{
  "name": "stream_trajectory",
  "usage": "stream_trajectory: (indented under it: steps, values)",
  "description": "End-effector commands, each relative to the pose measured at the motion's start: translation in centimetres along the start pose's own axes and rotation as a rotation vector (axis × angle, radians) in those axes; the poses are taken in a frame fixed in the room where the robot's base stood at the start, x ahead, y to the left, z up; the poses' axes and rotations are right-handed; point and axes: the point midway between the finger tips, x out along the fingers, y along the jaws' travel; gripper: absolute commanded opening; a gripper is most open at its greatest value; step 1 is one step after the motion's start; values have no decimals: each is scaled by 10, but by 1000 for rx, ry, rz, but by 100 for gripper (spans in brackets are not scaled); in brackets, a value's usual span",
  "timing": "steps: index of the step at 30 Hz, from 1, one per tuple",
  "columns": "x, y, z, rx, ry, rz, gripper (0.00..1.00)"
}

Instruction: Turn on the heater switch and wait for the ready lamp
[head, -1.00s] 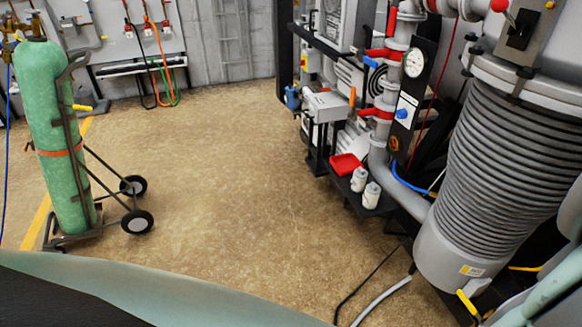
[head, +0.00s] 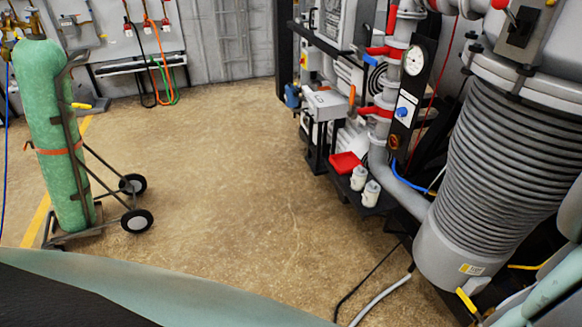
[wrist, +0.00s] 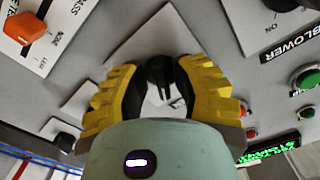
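In the wrist view a black rotary knob (wrist: 160,72) with a pointer ridge sits on a pale square plate (wrist: 125,45) on a grey control panel. No label for this knob can be read, so I cannot confirm it is the heater switch. My gripper (wrist: 159,78) has its yellow fingers with dark pads on either side of the knob. The fingers are apart, with narrow gaps seeming to show beside the knob; firm contact cannot be made out. The head view does not show my gripper or this panel. No lamp marked ready can be read.
In the head view a gas cylinder (head: 50,130) stands left of open floor; ribbed furnace equipment (head: 510,150) fills the right.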

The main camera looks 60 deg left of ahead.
Motion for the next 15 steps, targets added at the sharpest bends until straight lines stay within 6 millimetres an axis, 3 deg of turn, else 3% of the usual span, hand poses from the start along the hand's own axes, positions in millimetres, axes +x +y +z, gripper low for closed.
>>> stream_trajectory:
  steps: [3, 15]
  values:
    - [0, -1, 0, -1, 2, -3, 40]
    - [-5, 0, -1, -2, 3, -2, 40]
